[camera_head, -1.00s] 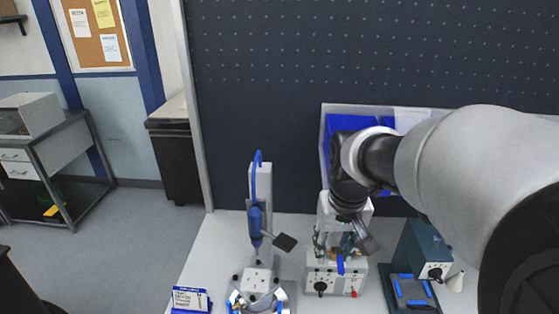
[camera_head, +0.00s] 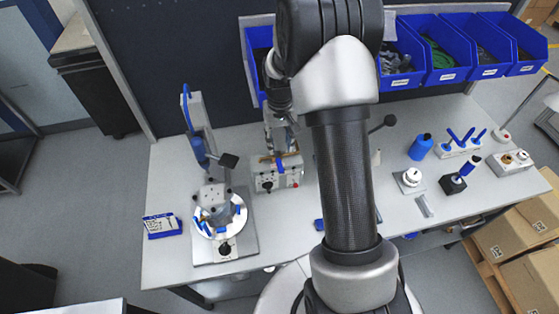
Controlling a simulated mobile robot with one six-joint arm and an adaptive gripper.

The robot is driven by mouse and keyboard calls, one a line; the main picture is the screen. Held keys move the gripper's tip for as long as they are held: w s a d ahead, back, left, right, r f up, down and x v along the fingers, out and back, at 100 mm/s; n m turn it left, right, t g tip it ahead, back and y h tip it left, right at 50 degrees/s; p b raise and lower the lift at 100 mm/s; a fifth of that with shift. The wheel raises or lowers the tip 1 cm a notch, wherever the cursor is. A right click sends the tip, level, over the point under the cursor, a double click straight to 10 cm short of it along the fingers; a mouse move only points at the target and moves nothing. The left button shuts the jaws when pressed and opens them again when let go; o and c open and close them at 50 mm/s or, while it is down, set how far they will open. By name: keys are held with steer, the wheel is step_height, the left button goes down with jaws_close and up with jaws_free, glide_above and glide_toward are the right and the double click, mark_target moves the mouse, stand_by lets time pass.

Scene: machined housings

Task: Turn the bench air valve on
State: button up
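A light grey control box (camera_head: 265,183) stands on the bench, left of my arm, with a black knob and a red button on its front. A brass fitting (camera_head: 268,158) with a small blue lever (camera_head: 280,164) sits at its top edge; this looks like the air valve, but the lever's exact angle is too small to tell. My gripper (camera_head: 284,122) hangs just above and behind the box, appearing apart from the lever. Its fingers are small and dark against the fixture, so I cannot tell their opening. My arm hides the bench to the right of the box.
A fixture with a round blue-and-white base (camera_head: 220,219) and a tall post (camera_head: 199,120) stand left. Blue bins (camera_head: 440,72) line the back. A blue bottle (camera_head: 420,147) and small devices stand right.

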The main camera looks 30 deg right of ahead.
mark_target(280, 165)
step_height(280, 165, down, 10)
steer(key=shift+f, duration=0.2)
steer(key=shift+c, duration=0.6)
jaws_close()
